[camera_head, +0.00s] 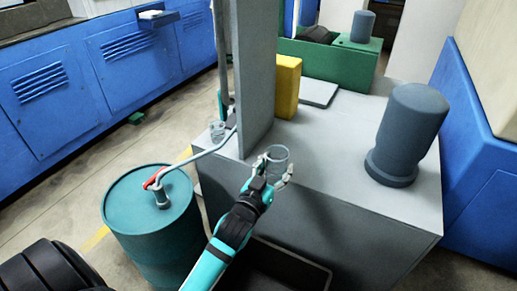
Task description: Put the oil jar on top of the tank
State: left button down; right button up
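A clear, round jar (277,156), which I take to be the oil jar, is near the middle of the view. My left gripper (274,168) has its fingers around the jar's sides and looks shut on it. The jar looks upright, over the near left part of the top of the large grey tank (330,150). I cannot tell whether its base touches the top. The gripper hides the jar's lower part. My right gripper is not in view.
A grey motor-like cylinder (408,130) stands on the tank's right side. A grey upright panel (255,80) and a yellow block (286,86) are left and behind. A teal drum (135,210) with a pump stands at left. The tank top between jar and cylinder is clear.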

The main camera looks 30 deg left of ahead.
pick_arm(q)
jog(key=w+a, duration=0.3)
jog(key=w, duration=0.1)
jog(key=w+a+f+b, duration=0.1)
jog(key=w+a, duration=0.3)
jog(key=w, duration=0.1)
jog(key=w+a+b, duration=0.1)
jog(key=w+a, duration=0.2)
jog(key=w, duration=0.1)
jog(key=shift+w+a+f, duration=0.15)
jog(key=shift+a+f, duration=0.1)
jog(key=shift+f, duration=0.15)
jog(key=shift+f+b, duration=0.5)
jog(key=shift+f, duration=1.1)
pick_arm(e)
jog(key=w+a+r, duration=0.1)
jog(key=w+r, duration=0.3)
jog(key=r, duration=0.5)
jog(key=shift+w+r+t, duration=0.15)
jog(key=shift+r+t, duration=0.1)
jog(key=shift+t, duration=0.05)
pick_arm(q)
jog(key=shift+f, duration=0.1)
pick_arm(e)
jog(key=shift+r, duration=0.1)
pick_arm(q)
jog(key=c, duration=0.8)
grip_release()
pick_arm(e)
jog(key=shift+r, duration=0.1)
